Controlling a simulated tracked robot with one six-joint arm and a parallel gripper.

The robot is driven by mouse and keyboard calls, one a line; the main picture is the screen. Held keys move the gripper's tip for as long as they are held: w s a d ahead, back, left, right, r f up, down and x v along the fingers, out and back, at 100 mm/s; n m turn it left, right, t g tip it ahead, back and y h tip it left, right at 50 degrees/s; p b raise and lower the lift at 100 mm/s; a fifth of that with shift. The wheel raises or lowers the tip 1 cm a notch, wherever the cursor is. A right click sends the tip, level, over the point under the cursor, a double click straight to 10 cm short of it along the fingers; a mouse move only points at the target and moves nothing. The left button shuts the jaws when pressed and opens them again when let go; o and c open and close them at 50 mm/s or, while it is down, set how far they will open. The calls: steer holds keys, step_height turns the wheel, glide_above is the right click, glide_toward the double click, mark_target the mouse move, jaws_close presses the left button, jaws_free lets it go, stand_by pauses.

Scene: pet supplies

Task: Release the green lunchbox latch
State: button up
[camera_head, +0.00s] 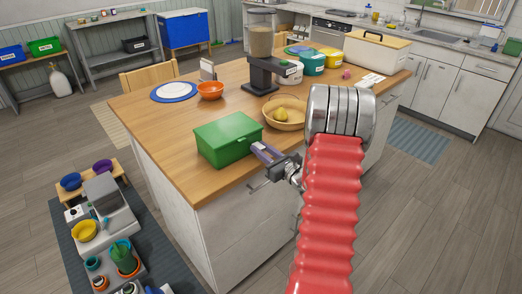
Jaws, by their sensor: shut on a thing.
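The green lunchbox (228,139) stands on the wooden top of the island, near its front edge, with its lid down. My gripper (259,150) reaches in from the right, at the lunchbox's right front side. It is shut at the lunchbox's latch side. The latch itself is too small and too covered by the fingers to make out.
The island top (155,122) also holds an orange bowl (210,90), a blue-rimmed plate (174,91), a blender (260,50) and a tan bowl with yellow fruit (284,112) close behind my gripper. The top left of the lunchbox is clear.

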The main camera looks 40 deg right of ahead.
steer(key=shift+f, duration=0.1)
steer(key=shift+w+f+t, duration=0.1)
steer(key=shift+f+t, duration=0.1)
steer(key=shift+t, duration=0.5)
steer(key=shift+w+f+t, duration=0.1)
steer(key=shift+f+t, duration=0.1)
steer(key=shift+t, duration=0.5)
steer(key=o, duration=1.1)
steer(key=shift+c, duration=0.2)
steer(key=shift+s, duration=0.15)
steer(key=v, duration=1.3)
steer(key=shift+s, duration=0.3)
steer(key=shift+f, duration=0.1)
